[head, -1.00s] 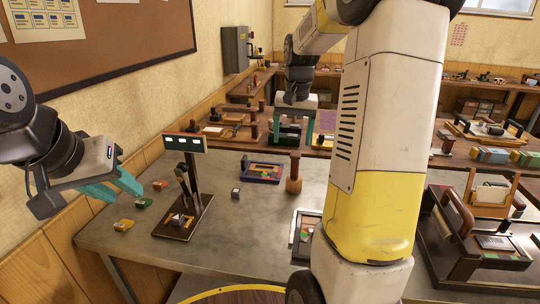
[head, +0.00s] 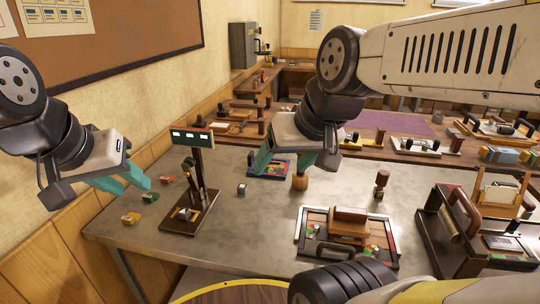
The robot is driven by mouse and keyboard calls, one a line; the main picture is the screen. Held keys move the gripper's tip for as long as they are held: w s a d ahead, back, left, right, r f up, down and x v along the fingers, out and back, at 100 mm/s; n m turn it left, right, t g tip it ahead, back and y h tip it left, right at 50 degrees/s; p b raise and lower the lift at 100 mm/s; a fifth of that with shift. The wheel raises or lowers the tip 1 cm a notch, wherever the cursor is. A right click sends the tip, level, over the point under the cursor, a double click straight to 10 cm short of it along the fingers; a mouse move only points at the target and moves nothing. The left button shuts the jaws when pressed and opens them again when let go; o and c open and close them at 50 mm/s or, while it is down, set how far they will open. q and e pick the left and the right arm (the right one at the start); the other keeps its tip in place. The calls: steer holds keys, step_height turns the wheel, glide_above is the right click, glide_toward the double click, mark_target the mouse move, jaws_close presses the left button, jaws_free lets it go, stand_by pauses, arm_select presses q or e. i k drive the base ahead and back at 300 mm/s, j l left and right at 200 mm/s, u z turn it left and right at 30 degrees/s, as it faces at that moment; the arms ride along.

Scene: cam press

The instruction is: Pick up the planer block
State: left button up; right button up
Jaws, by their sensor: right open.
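A brown wooden block (head: 349,222), which may be the planer block, sits on a dark-framed tray (head: 310,235) at the front centre-right of the grey table. A small grey cube (head: 242,189) stands alone near the table's middle; I cannot tell for sure which one the task names. My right gripper (head: 279,170) is open and empty, its teal fingers pointing down above the back of the table, beyond the wooden block. My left gripper (head: 137,189) is open and empty at the far left, above small coloured blocks.
A press-like stand (head: 190,215) with a green-topped post stands left of centre. A larger wooden-handled device (head: 455,230) stands at the right. The table between stand and dark-framed tray is mostly clear.

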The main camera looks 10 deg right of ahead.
mark_target(343, 220)
steer(key=l+z, duration=0.15)
steer(key=z, duration=1.2)
